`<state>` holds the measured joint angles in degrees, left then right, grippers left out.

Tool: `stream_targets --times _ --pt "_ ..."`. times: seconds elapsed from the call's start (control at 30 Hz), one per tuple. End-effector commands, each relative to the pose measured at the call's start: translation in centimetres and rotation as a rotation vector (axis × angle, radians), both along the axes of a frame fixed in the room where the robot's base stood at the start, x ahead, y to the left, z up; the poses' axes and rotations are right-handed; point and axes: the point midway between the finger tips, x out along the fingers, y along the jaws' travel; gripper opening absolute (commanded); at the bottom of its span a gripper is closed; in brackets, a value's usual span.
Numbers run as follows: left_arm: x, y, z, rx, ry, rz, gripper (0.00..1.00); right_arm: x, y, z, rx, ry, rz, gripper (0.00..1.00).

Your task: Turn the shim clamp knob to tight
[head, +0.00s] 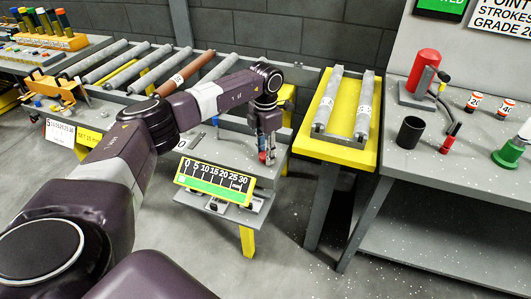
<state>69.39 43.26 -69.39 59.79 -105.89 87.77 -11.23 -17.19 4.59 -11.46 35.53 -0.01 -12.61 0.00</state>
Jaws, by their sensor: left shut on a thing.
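My left arm reaches in from the left, and my left gripper (267,155) points down over the grey plate (225,162) behind the scale. It is shut on a small knob with red on it (262,157), mostly hidden by the fingers. I take this for the shim clamp knob; its turn position cannot be read. The scale board (214,183), marked 0 to 30 with a green band, stands at the plate's front edge. My right gripper is not in view.
Rollers (180,75) lie behind my arm. A yellow stand with two grey rollers (325,145) is just right of my gripper. A grey bench (470,165) at right holds a red press (424,72), a dark cup (409,133) and small jars. Floor between is clear.

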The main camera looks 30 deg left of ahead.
Motion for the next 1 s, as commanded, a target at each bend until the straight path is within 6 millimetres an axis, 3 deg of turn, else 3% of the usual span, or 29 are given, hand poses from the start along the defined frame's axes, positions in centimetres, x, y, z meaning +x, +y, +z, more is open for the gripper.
stream_targets --times 0.5,0.53,0.67,1.0 --pt "0.08 0.05 0.12 0.001 -0.003 -0.019 0.07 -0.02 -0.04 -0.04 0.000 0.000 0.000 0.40" --pt "0.09 0.05 0.12 0.001 -0.003 -0.019 0.33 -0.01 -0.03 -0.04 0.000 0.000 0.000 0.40" --pt "0.07 0.05 0.10 0.001 -0.003 -0.018 0.48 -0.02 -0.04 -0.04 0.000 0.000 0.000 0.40" --pt "0.06 0.01 0.35 0.000 -0.002 -0.017 0.49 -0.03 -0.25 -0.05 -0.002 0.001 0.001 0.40"
